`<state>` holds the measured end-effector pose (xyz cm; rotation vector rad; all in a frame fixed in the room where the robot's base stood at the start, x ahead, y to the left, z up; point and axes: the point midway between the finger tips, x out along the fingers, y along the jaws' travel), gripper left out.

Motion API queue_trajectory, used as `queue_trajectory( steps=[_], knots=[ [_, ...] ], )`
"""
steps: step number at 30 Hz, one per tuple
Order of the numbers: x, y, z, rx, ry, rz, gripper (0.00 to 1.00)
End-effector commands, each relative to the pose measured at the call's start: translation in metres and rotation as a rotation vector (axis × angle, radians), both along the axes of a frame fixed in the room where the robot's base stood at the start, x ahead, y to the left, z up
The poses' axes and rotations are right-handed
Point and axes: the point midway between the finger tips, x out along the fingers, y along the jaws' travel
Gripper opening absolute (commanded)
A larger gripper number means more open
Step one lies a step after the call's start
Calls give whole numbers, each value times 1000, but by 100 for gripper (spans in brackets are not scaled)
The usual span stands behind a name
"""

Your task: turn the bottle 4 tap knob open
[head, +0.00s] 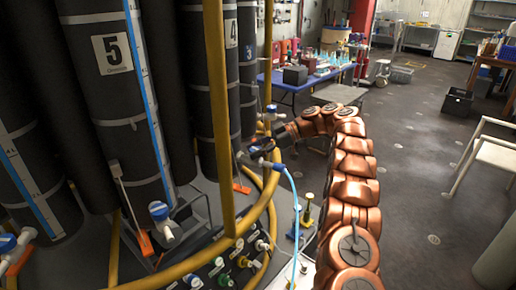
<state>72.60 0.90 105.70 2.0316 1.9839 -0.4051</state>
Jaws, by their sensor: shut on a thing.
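Bottle 4 (214,100) is a tall dark cylinder with a white "4" label, left of centre in the head view. Its tap (243,157) sticks out low on its right side, beside the yellow rail. My copper-coloured arm reaches in from the lower right and bends over to the left. My dark gripper (264,145) is at this tap, shut on its knob. The knob is mostly hidden by the fingers, so its turn angle cannot be told.
Bottle 5 (108,90) stands to the left, with a blue-white tap knob (158,210) below. A curved yellow rail (215,75) passes in front of the bottles. A light blue hose (296,215) hangs below my gripper. A blue table (290,84) stands behind; open floor lies right.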

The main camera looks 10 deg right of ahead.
Motion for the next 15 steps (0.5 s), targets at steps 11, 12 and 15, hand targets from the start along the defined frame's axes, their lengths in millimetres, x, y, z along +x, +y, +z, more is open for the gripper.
queue_trajectory(
  steps=[11, 12, 15],
  knots=[
    [1, -2, 2, 0, -5, -8, 51],
    [1, -2, 2, 0, -5, -7, 55],
    [1, -1, 1, 0, -4, -4, 66]
  ],
)
